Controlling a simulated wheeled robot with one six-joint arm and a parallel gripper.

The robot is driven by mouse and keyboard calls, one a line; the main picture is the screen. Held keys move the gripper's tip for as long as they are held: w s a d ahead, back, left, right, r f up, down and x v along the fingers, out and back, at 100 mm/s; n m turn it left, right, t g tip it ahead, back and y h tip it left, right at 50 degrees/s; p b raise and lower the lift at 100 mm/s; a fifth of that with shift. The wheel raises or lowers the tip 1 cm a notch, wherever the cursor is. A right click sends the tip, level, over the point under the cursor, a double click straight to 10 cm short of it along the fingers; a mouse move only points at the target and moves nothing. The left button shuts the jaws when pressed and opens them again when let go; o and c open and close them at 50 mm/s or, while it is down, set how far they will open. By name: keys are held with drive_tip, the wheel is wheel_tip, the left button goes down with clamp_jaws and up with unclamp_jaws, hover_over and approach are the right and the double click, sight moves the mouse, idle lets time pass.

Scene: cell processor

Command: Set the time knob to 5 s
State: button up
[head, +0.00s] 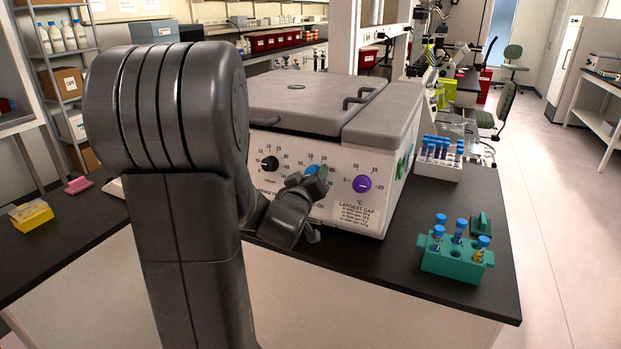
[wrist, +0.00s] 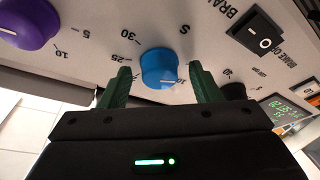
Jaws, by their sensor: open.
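The blue knob (wrist: 158,62) is on the white front panel of the cell processor (head: 330,205). An "S" is printed by its dial in the wrist view, with 30 and 25 among its numbers. A pale pointer mark shows on the knob's lower right side in that view; its exact reading is hard to tell. My gripper (wrist: 158,76) is open, with one green finger on each side of the blue knob and visible gaps between. In the head view the blue knob (head: 311,169) is partly hidden by my gripper.
A purple °C knob (head: 362,184) sits to the right and a black knob (head: 270,163) to the left. A rocker switch (wrist: 262,40) and a green display (wrist: 284,109) are near. A teal tube rack (head: 455,262) stands on the dark bench right of the machine.

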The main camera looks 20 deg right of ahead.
drive_tip(key=v, duration=1.3)
drive_tip(key=shift+s+a, duration=0.2)
drive_tip(key=shift+s, duration=0.05)
